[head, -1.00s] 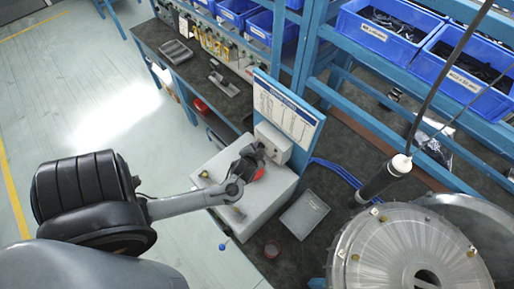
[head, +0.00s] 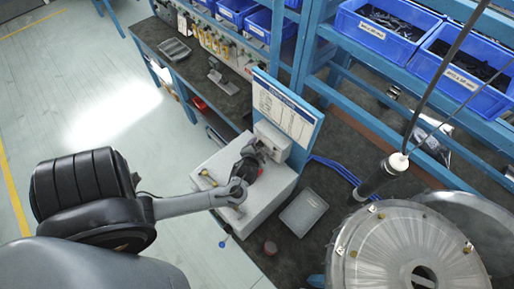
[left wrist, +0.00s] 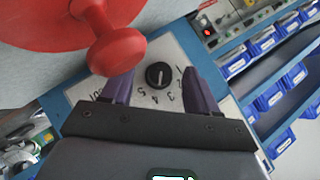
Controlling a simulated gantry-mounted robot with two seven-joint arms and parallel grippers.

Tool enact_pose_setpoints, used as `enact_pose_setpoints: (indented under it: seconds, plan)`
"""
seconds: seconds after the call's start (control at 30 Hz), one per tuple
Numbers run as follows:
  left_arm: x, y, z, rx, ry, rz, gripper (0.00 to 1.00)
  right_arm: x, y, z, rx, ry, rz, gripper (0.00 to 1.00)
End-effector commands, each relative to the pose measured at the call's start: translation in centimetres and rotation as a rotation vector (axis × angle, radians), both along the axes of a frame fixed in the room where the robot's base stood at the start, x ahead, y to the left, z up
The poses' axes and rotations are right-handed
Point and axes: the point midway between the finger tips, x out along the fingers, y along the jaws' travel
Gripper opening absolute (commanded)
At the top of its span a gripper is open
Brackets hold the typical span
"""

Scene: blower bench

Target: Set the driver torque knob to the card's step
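The torque knob (left wrist: 159,76) is a small black dial on a pale panel (left wrist: 85,90) in the left wrist view, with digits printed around it. A short pale mark shows on it, but I cannot tell which step it points to. My left gripper (left wrist: 159,90) is open, its two purple fingers apart on either side of the knob in the picture; contact cannot be told. In the head view, my left gripper (head: 258,150) is at the small pale control box (head: 273,140). The card (head: 285,108) stands behind it; its text is too small to read. My right gripper is not in view.
A large red knob-shaped thing (left wrist: 115,50) is close to the left wrist camera. The pale block (head: 262,205) lies under my left gripper. A grey tray (head: 303,212), a hanging black driver (head: 382,178) and a round metal housing (head: 400,245) are to the right.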

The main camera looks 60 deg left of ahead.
Motion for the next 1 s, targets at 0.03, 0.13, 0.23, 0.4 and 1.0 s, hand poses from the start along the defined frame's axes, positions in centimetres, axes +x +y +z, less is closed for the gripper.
enact_pose_setpoints:
  seconds: [0.03, 0.13, 0.23, 0.4, 1.0]
  plan:
    - [0.0, 0.0, 0.0, 0.0, 0.0, 0.0, 0.59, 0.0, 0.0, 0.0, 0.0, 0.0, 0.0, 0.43]
    - [0.0, 0.0, 0.0, 0.0, 0.0, 0.0, 0.59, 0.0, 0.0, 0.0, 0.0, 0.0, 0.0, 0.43]
    - [-0.1, -0.1, 0.1, 0.0, -0.001, 0.0, 0.59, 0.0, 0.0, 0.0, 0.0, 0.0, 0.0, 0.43]
    - [-0.9, -1.1, 0.8, -0.002, -0.002, 0.0, 0.59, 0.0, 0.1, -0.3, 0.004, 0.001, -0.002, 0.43]
    - [-5.8, -6.4, 5.5, -0.003, -0.001, 0.0, 0.59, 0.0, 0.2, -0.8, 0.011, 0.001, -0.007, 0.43]
